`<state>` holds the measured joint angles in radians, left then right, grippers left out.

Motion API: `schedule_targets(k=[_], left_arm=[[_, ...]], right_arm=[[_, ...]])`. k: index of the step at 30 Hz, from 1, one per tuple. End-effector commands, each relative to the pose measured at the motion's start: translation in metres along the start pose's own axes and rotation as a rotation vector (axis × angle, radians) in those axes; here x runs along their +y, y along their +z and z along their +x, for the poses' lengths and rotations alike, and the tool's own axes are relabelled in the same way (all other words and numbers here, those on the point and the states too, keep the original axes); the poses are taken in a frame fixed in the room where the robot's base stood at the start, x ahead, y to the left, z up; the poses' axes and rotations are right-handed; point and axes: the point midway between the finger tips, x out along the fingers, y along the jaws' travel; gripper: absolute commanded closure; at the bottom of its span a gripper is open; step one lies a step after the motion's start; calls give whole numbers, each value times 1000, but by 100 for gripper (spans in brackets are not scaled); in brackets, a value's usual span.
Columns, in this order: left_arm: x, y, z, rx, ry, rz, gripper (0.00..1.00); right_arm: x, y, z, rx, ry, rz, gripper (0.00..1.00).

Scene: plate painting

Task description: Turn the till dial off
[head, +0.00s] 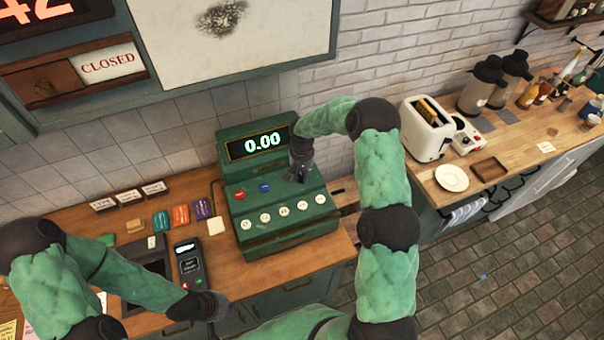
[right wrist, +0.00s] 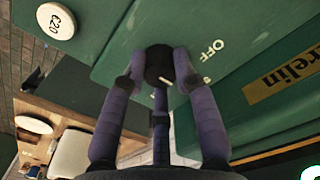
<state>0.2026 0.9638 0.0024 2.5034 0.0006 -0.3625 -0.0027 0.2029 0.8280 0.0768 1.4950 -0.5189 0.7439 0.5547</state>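The green till (head: 285,215) stands on the wooden counter with its display (head: 262,142) lit at 0.00. In the right wrist view the till dial (right wrist: 158,62) is a small black knob with a white mark, beside a white OFF label (right wrist: 211,49). The mark points down and slightly right in that view, away from OFF. My right gripper (right wrist: 160,66) has its fingers on both sides of the dial, seemingly touching it. In the head view my right gripper (head: 299,174) hides the dial. My left gripper (head: 215,310) hangs low near the card reader; its fingers cannot be made out.
A card reader (head: 191,262) and several coloured packets lie left of the till. White round keys line the till's front, with a red button (head: 239,194) and a blue button (head: 264,188) above. A toaster (head: 427,130) stands on the right counter.

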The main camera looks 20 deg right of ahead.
Motion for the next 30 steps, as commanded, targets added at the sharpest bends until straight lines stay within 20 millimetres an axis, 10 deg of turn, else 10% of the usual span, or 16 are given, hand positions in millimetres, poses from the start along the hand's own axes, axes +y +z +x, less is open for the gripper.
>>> schedule_targets(k=[30], left_arm=[[-14,-1,38,0,0,0,100]], right_arm=[[-3,-8,-4,25,-1,-495,100]])
